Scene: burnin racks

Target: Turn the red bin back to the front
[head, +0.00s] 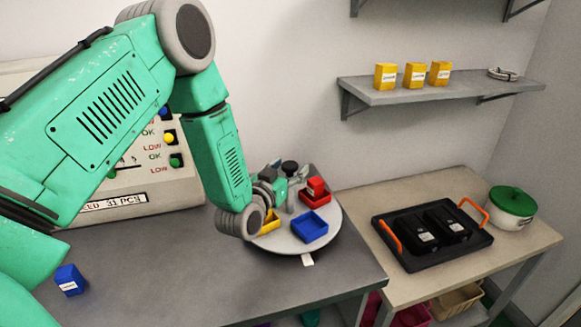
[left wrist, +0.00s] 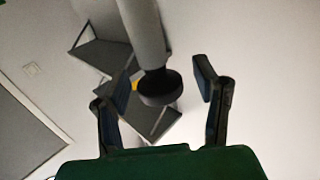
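A round grey turntable (head: 275,243) stands at the right end of the dark table. The red bin (head: 314,199) is at its back right, with a red block (head: 317,185) in it. The blue bin (head: 310,227) is at the front. A yellow bin (head: 270,221) at the left is partly hidden by my wrist. A black knob (head: 290,167) tops the grey central post; it also shows in the left wrist view (left wrist: 160,87). My left gripper (head: 292,193) is at the post. In the left wrist view its fingers (left wrist: 163,85) are open, apart on either side of the knob.
A blue box (head: 69,280) stands at the table's front left. A panel with lamps (head: 150,185) is behind my left arm. On the lighter right table are a black tray (head: 404,262) and a green-lidded pot (head: 512,207). A wall shelf (head: 440,91) holds yellow boxes.

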